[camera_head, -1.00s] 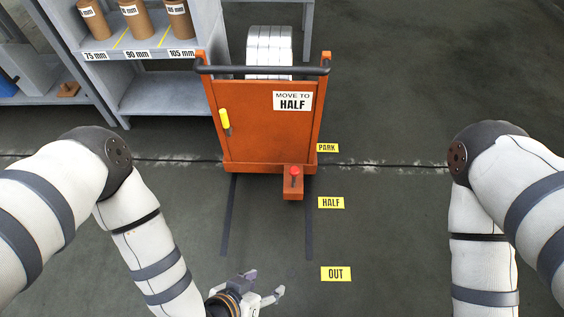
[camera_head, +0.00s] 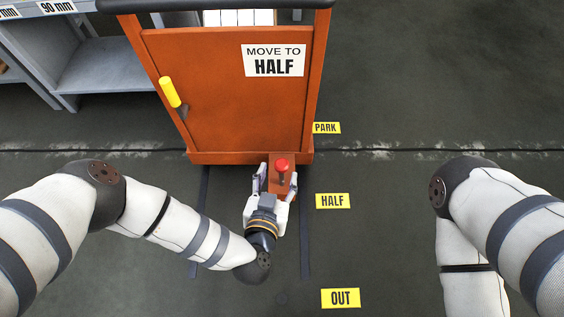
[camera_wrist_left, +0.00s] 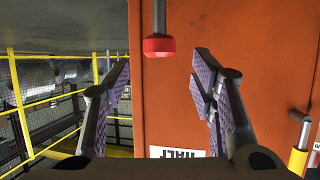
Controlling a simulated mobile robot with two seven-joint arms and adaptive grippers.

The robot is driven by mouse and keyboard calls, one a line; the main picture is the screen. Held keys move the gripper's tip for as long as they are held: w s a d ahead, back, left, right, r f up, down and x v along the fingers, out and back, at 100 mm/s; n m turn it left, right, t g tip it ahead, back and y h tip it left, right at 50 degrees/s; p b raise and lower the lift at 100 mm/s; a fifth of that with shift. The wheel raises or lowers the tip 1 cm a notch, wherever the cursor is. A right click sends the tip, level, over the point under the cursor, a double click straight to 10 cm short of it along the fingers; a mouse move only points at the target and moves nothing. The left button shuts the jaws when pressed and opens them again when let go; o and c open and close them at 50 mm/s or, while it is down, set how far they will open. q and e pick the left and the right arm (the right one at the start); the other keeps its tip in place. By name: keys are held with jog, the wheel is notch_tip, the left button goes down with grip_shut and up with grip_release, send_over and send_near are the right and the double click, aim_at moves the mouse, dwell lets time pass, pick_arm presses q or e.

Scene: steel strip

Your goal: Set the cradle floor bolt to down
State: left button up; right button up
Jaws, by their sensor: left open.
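The orange cradle (camera_head: 225,95) stands ahead of me with a "MOVE TO HALF" sign. Its floor bolt (camera_head: 282,165) has a red knob on a grey stem, over a small orange block at the cradle's front foot. My left gripper (camera_head: 277,182) is open, with its fingers to either side of the bolt. The left wrist view looks upside down. There the red knob (camera_wrist_left: 159,45) shows between the two spread fingers (camera_wrist_left: 160,85), touching neither. My right arm shows, but its gripper is out of view.
Yellow floor labels PARK (camera_head: 326,128), HALF (camera_head: 333,201) and OUT (camera_head: 341,298) lie right of the dark floor strips. A yellow handle (camera_head: 170,92) is on the cradle's left side. Grey shelving (camera_head: 110,65) stands at the upper left. The floor at right is clear.

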aim_at(282, 164)
pick_arm(q)
jog(key=b+x, duration=0.1)
jog(key=x, duration=0.1)
jog(key=b+x, duration=0.1)
jog(key=x, duration=0.2)
jog(key=shift+f, duration=0.25)
jog(key=shift+w+d, duration=0.1)
jog(key=shift+w, duration=0.2)
jog(key=shift+r, duration=0.1)
pick_arm(e)
jog(key=shift+s+d+f+g, duration=0.15)
jog(key=shift+s+f, duration=0.15)
jog(key=shift+f, duration=0.15)
jog(key=shift+s+a+f+g, duration=0.15)
jog(key=shift+s+f, duration=0.15)
jog(key=shift+f, duration=0.15)
jog(key=shift+d, duration=0.1)
